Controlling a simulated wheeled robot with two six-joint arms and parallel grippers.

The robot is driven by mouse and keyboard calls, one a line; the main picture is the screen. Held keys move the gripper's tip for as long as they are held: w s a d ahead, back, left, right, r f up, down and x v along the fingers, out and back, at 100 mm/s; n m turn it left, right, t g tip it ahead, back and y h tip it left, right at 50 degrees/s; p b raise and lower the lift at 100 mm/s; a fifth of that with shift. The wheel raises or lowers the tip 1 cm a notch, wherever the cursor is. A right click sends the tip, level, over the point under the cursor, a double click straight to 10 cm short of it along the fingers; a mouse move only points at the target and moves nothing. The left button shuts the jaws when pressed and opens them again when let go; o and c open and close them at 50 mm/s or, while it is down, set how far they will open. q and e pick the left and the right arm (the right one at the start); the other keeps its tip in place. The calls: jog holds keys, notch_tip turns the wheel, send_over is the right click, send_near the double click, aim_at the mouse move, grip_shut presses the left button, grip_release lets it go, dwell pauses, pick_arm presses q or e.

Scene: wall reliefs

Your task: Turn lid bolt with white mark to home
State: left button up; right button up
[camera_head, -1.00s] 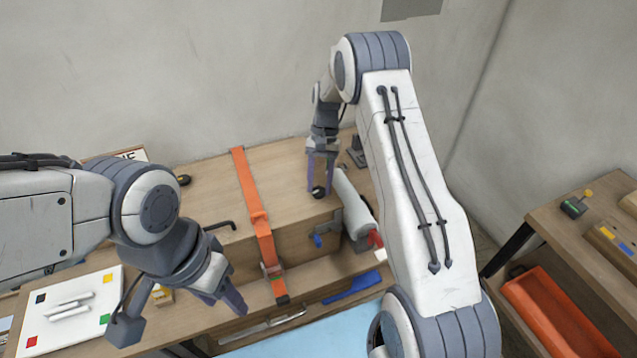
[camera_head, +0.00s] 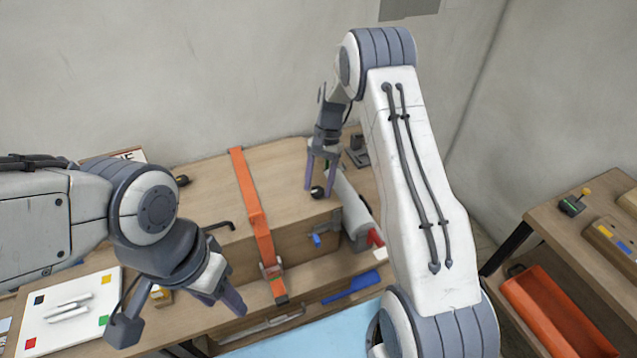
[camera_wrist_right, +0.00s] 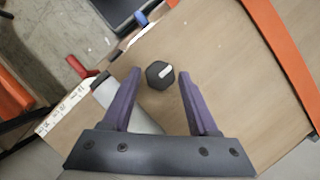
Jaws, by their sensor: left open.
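The lid bolt is a dark hexagonal knob (camera_wrist_right: 160,75) with a white mark on its top; the mark runs slantwise, a little up to the right. In the head view the bolt (camera_head: 317,192) is a small dark spot on the wooden lid (camera_head: 205,190), near its right front corner. My right gripper (camera_wrist_right: 159,73) is open above the lid, with its purple fingers on either side of the bolt and a visible gap to each. It also shows in the head view (camera_head: 320,190). My left gripper (camera_head: 225,305) is open and empty at the lower left, away from the bolt.
An orange strap (camera_head: 250,200) crosses the lid left of the bolt. A grey roll with a red end (camera_head: 355,215) lies right of the box. A black bent handle (camera_head: 218,226) and a blue tool (camera_head: 350,287) are nearby. A side bench (camera_head: 560,225) stands at right.

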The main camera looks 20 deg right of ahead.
jog(key=shift+o, duration=0.3)
jog(key=shift+w+r, duration=0.15)
jog(key=shift+r, duration=0.05)
jog(key=b+v, duration=0.2)
jog(key=v, duration=0.8)
jog(key=shift+b, duration=0.3)
